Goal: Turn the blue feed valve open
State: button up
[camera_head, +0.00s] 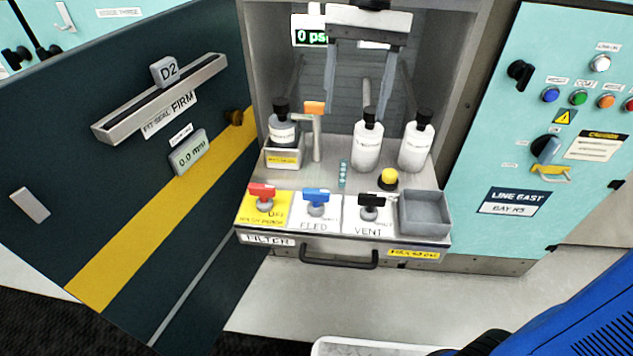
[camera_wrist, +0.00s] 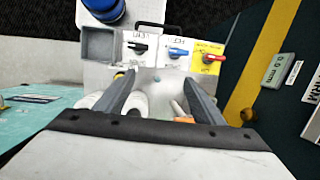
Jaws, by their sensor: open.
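The blue feed valve (camera_head: 316,196) sits on a white plate marked FEED, in the middle of a row of three on the drawer-like panel. Its handle lies crosswise, left to right. It also shows in the wrist view (camera_wrist: 178,52), beyond my fingertips. My gripper (camera_head: 357,106) is open and empty, well above and behind the valves, over the bottles. In the wrist view my gripper (camera_wrist: 158,84) has its two fingers spread wide with nothing between them. A display (camera_head: 311,37) behind reads 0 and part of a unit.
A red valve (camera_head: 262,191) is left of the blue one and a black vent valve (camera_head: 372,200) right. A grey tray (camera_head: 425,230) and yellow button (camera_head: 389,178) stand at right. Bottles (camera_head: 367,145) and an orange-topped post (camera_head: 315,108) stand behind. A dark door (camera_head: 120,190) stands open at left.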

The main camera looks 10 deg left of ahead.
jog(key=a+g, duration=0.1)
jog(key=a, duration=0.4)
send_near(316, 189)
jog(key=shift+h, duration=0.4)
jog(key=x, duration=0.8)
jog(key=shift+s+a+f, duration=0.15)
jog(key=shift+a+f, duration=0.15)
jog(key=shift+f, duration=0.05)
jog(key=c, duration=1)
